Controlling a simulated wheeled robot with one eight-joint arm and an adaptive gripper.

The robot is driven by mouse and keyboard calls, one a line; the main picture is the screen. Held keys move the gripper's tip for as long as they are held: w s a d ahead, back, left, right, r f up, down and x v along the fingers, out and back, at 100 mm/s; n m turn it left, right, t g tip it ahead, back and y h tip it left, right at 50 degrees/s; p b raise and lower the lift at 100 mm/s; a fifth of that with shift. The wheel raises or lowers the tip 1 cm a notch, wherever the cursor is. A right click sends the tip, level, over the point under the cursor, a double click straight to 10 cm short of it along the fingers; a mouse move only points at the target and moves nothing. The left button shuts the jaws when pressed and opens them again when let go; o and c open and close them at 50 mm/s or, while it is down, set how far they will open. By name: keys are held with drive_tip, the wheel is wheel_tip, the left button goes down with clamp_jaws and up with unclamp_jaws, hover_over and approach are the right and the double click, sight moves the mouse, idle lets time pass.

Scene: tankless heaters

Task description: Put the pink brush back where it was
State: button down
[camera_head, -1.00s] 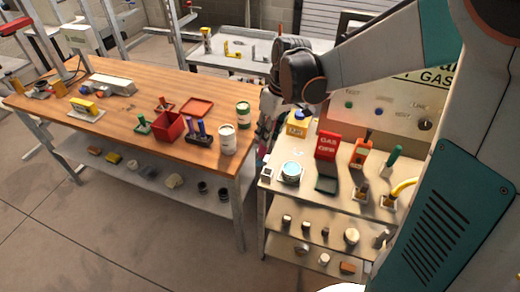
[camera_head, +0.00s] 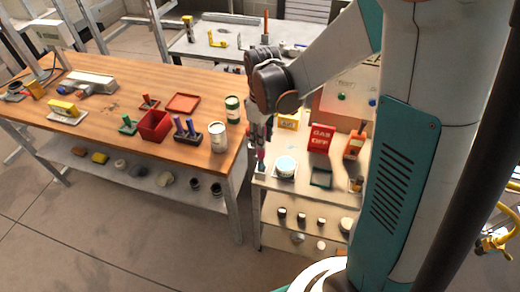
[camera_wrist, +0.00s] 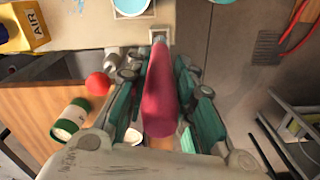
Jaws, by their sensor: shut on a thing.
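The pink brush (camera_wrist: 160,98) is held between the teal-sided fingers of my gripper (camera_wrist: 158,85). Its thick pink end is near the wrist camera, and it narrows toward a small pale square holder (camera_wrist: 158,31) at the edge of the grey worktop. The brush's far end overlaps the holder in the wrist view; I cannot tell whether it is inside. In the head view, my gripper (camera_head: 261,138) points down over the worktop's front left corner, with a bit of the brush (camera_head: 260,155) showing below it.
A red GAS OFF box (camera_head: 320,138) and a yellow AIR box (camera_wrist: 22,25) are behind. The wooden bench (camera_head: 100,118), with a white can (camera_head: 218,137), is close on the left.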

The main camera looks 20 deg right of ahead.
wheel_tip(320, 180, down, 6)
drive_tip(key=shift+f+b, duration=0.1)
drive_tip(key=shift+b, duration=0.5)
drive_tip(key=c, duration=1.4)
unclamp_jaws()
drive_tip(key=shift+o, duration=0.2)
